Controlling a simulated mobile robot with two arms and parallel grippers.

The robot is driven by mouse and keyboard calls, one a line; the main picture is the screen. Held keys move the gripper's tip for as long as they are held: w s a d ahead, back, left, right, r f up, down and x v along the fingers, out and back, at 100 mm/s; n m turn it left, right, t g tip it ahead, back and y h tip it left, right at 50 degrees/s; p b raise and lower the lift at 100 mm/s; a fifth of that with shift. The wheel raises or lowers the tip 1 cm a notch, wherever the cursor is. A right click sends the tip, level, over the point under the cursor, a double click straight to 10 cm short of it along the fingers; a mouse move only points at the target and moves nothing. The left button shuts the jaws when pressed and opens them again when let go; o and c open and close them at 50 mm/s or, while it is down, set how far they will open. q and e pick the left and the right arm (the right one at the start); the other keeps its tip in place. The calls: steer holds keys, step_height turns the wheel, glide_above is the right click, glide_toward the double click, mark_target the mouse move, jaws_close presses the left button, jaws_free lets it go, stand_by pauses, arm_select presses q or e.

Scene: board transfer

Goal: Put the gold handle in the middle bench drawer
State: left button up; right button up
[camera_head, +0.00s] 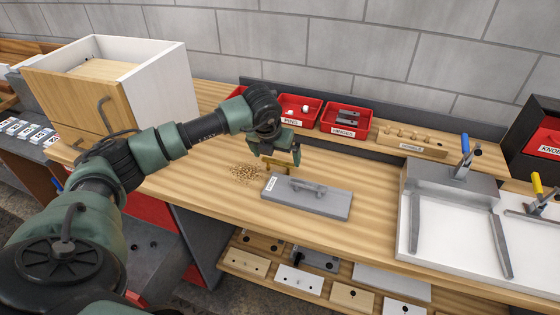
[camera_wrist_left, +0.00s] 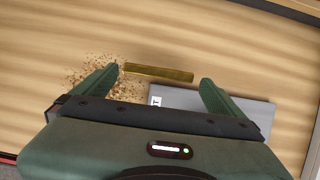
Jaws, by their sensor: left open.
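The gold handle (camera_wrist_left: 158,72) is a flat bar lying on the wooden bench top (camera_head: 370,212). In the head view the gold handle (camera_head: 277,164) is partly hidden by my gripper. My left gripper (camera_head: 281,158) is open above it; in the left wrist view the fingertips of the gripper (camera_wrist_left: 160,76) are on either side of the bar, with gaps at both ends. Below the bench at left is a dark grey open space (camera_head: 140,236) with red edges and small dark dots, partly behind my arm; I cannot tell whether it is the middle drawer. My right gripper is out of view.
A grey board (camera_head: 325,203) with a grey handle lies just in front of the gold bar, and shavings (camera_head: 243,174) lie left of it. Red bins (camera_head: 345,131) and a wooden block (camera_head: 410,150) stand behind. A white drawer box (camera_head: 165,85) is at left, a metal tray (camera_head: 455,230) at right.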

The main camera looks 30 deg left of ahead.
mark_target(277, 162)
arm_select(q)
steer(key=p+x, duration=0.2)
steer(key=x, duration=0.2)
steer(key=shift+a+f, duration=0.1)
steer(key=shift+f, duration=0.25)
steer(key=shift+w+f, duration=0.1)
steer(key=shift+f, duration=0.2)
steer(key=shift+c, duration=0.3)
steer(key=c, duration=1.1)
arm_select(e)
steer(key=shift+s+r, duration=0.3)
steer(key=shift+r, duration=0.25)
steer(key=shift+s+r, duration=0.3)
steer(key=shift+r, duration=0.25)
